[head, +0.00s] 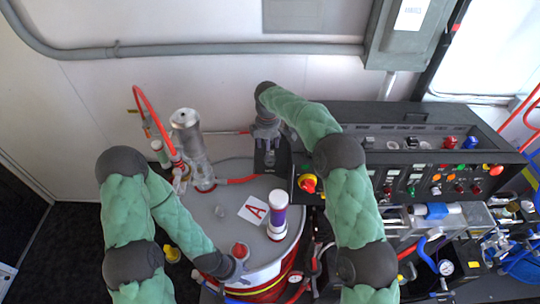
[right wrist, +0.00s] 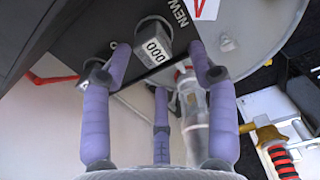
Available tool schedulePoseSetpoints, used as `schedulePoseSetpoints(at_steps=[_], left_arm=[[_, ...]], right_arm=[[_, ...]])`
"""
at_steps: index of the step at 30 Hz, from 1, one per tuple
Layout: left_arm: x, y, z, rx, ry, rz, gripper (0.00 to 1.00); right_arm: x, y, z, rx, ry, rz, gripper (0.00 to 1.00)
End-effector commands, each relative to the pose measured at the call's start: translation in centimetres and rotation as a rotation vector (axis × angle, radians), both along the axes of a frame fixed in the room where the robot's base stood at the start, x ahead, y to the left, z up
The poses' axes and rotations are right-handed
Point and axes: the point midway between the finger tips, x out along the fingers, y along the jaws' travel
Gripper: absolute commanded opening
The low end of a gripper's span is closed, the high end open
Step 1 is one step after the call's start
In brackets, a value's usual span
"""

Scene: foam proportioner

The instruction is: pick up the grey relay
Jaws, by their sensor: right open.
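A grey relay (right wrist: 153,42) with a white label reading "000" sits on a black panel in the right wrist view. My right gripper (right wrist: 160,66) is open, its purple fingers spread on either side of the relay, with nothing held. Whether any finger touches the relay cannot be told. In the head view my right gripper (head: 268,132) points down over the black panel (head: 281,166), and it hides most of the relay. My left gripper (head: 236,268) is low over the drum's front edge, by a red-capped cylinder (head: 240,251); its fingers are not clear.
A clear cylinder (head: 190,145) stands behind. The black console (head: 440,118) at right holds switches and coloured blocks. A red-yellow knob (head: 308,183) sits beside the panel.

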Motion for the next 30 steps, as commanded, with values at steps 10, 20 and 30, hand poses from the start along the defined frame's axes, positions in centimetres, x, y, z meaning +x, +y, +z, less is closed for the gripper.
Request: schedulePoseSetpoints(at_steps=[10, 20, 30], left_arm=[[0.0, 0.0, 1.6, 0.0, 0.0, 0.0, 0.4], [0.0, 0.0, 1.6, 0.0, 0.0, 0.0, 0.4], [0.0, 0.0, 1.6, 0.0, 0.0, 0.0, 0.4]], right_arm=[[0.4, -0.3, -4.0, -0.001, 0.002, 0.0, 0.59], [0.4, -0.3, -4.3, -0.001, 0.002, 0.0, 0.39], [0.4, -0.2, -4.3, 0.0, 0.003, 0.001, 0.04]])
